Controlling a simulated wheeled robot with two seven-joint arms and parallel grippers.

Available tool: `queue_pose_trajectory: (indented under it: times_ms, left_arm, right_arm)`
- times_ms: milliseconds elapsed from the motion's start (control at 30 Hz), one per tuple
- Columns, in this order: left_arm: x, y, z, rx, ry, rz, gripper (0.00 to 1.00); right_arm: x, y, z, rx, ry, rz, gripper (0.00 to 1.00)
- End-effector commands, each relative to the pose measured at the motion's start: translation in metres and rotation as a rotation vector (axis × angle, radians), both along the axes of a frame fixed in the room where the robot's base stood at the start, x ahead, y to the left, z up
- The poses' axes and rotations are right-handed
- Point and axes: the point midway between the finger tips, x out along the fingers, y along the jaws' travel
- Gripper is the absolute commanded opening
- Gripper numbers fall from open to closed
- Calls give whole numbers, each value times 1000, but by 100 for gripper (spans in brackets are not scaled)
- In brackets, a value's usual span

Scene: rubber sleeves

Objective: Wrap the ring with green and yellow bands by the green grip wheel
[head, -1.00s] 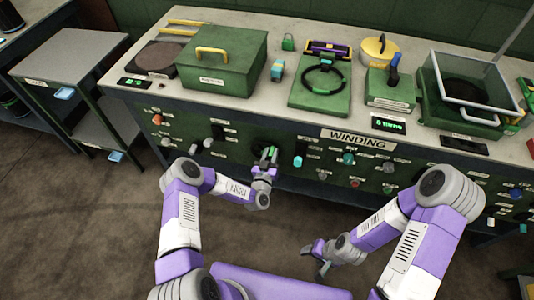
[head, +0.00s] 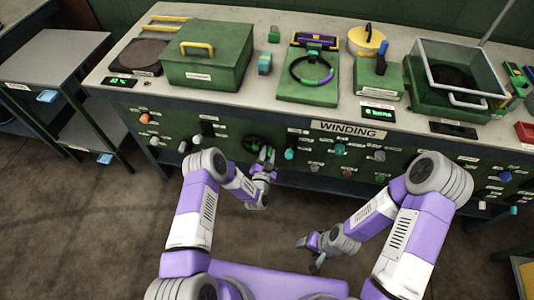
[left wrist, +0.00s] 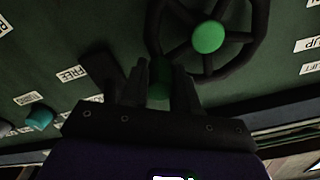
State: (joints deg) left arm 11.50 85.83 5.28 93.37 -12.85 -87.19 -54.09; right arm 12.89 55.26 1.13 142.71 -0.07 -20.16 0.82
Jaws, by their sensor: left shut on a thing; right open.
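A dark ring (head: 292,72) sits on the green winding machine (head: 307,94) on the bench, with a purple stretch on its lower right side. Green and yellow bands cannot be made out on it. The dark grip wheel (head: 250,143) is on the bench's front panel. In the left wrist view it has a green hub (left wrist: 208,37) and a green grip (left wrist: 160,78) at its rim. My left gripper (head: 267,156) is at the wheel, its fingers (left wrist: 157,85) shut on the green grip. My right gripper (head: 308,254) is open, low in front of the bench, away from the panel.
A display (head: 378,112) stands above the WINDING label (head: 347,130). Several knobs crowd the front panel, including a teal one (head: 289,154) right of the wheel. The floor in front is clear.

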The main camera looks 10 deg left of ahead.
Motion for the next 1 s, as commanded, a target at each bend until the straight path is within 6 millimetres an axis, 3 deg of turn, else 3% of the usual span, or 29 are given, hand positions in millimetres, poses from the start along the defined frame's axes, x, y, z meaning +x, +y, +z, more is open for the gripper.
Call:
queue_pose_trajectory:
  times_ms: [467, 500, 667, 1000]
  left_arm:
    - [-1, 0, -2, 18, 3, 0, 0]
    - [-1, 0, -2, 17, 4, 0, 31]
    - [0, 0, -2, 17, 3, 1, 55]
    - [-5, 0, -1, 16, 3, 0, 55]
  right_arm:
    - [0, 0, 0, 0, 0, 0, 61]
    - [0, 0, 0, 0, 0, 0, 61]
    - [0, 0, 0, 0, 0, 0, 61]
    - [0, 0, 1, 0, 0, 0, 61]
